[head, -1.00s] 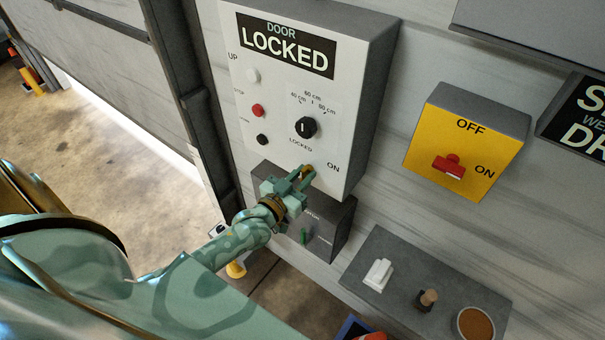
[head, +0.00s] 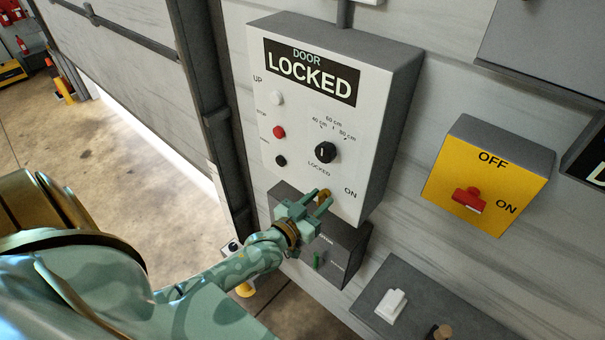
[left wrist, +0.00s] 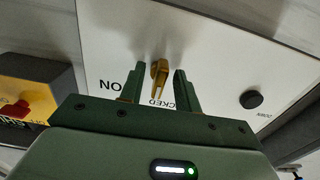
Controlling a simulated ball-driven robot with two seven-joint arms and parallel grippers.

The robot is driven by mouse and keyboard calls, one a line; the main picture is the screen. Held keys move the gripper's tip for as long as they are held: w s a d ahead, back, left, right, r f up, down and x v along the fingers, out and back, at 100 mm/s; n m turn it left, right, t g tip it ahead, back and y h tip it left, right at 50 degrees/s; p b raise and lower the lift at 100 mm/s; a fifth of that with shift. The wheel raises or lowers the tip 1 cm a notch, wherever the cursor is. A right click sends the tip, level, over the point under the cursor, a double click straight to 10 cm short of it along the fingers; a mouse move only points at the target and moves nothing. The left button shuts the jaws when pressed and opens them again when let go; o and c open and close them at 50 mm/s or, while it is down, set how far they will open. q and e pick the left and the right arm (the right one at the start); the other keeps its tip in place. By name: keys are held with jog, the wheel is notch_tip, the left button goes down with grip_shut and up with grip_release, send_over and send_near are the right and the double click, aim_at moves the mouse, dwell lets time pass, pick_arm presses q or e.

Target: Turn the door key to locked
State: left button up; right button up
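The door control box (head: 300,210) is white, with a sign reading "DOOR LOCKED". Its brass key (head: 323,196) sits low on the panel, below the "LOCKED" label and left of "ON". My left gripper (head: 322,200) is at the key with its fingers pointing at the panel. In the left wrist view, the key (left wrist: 158,74) stands between the two fingers of the left gripper (left wrist: 158,78), with a visible gap on each side. The fingers are open. The key partly covers the "LOCKED" label there, and its exact angle is hard to tell. My right gripper is not in view.
Above the key are a black dial (head: 325,152) and white, red (head: 279,132) and black buttons. A dark grey box (head: 345,240) with a green lever is just below.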

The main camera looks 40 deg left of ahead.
pick_arm(q)
jog(key=s+a+b, duration=0.1)
jog(key=s+b, duration=0.1)
jog(key=s, duration=1.3)
jog(key=shift+s, duration=0.35)
jog(key=shift+a, duration=0.1)
jog(key=s+d+f+m+g+y+b, duration=0.1)
jog(key=s+f+g+b, duration=0.8)
jog(key=f, duration=1.1)
jog(key=s+f+m+g+b, duration=0.15)
jog(key=s+f+b, duration=0.35)
jog(key=s+f, duration=1.05)
jog(key=s+d+f+g+y+b, duration=0.1)
jog(key=s+f+g+b, duration=0.6)
jog(key=f, duration=1.7)
jog(key=shift+m+h, duration=0.25)
jog(key=shift+h, duration=0.15)
jog(key=shift+w+d+f+b, duration=0.4)
jog(key=shift+d+f+b, duration=0.1)
jog(key=shift+f+b, duration=0.15)
jog(key=shift+w+d+f+b, duration=0.45)
jog(key=shift+f+b, duration=0.1)
jog(key=shift+f, duration=0.15)
jog(key=shift+w+d+f+b, duration=0.35)
jog(key=shift+d+f+b, duration=0.15)
jog(key=shift+f+b, duration=0.15)
